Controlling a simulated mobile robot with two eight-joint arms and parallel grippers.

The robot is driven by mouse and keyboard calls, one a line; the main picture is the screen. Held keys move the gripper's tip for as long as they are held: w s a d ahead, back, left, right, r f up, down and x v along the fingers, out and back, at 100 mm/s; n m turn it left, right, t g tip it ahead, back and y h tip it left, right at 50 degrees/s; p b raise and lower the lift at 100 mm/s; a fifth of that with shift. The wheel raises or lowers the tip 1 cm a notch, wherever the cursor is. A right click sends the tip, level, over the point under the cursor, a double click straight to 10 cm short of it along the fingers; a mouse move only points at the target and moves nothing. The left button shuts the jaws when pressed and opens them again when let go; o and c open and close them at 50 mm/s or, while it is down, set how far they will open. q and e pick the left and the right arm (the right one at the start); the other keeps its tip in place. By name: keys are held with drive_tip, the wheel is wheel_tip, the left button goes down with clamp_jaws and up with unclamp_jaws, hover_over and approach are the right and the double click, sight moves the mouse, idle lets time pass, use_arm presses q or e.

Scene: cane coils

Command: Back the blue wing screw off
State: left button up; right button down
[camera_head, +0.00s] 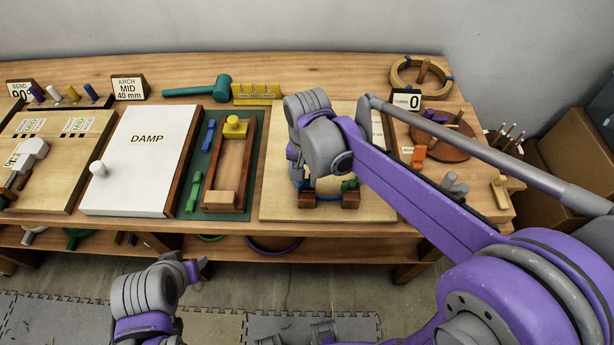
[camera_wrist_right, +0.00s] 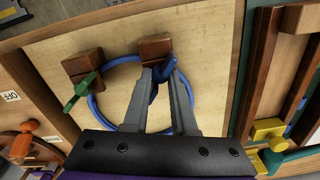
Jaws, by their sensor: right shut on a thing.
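The blue wing screw (camera_wrist_right: 154,92) sits at a brown wooden block (camera_wrist_right: 156,48) in the right wrist view. My right gripper (camera_wrist_right: 160,78) has its two grey fingers at either side of the screw and is shut on it. In the head view my right wrist hides most of this screw. A green wing screw (camera_wrist_right: 80,90) sits at a second block (camera_wrist_right: 83,65); it also shows in the head view (camera_head: 349,185). A blue ring (camera_wrist_right: 98,112) passes by both blocks on a pale board (camera_wrist_right: 60,43). My left arm is low, in front of the bench; its fingers are unclear.
Left of the board lies a green mat with a wooden tray (camera_head: 223,185) and a yellow knob (camera_head: 235,127). The white DAMP panel (camera_head: 135,165) is further left.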

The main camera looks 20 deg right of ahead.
drive_tip(key=n, duration=0.4)
drive_tip(key=shift+n+b, duration=0.3)
drive_tip(key=n, duration=0.4)
drive_tip(key=shift+n, duration=0.3)
drive_tip(key=n, duration=0.4)
drive_tip(key=shift+b, duration=0.4)
drive_tip(key=shift+n, duration=2.1)
drive_tip(key=c, duration=0.7)
unclamp_jaws()
drive_tip(key=shift+r, duration=0.1)
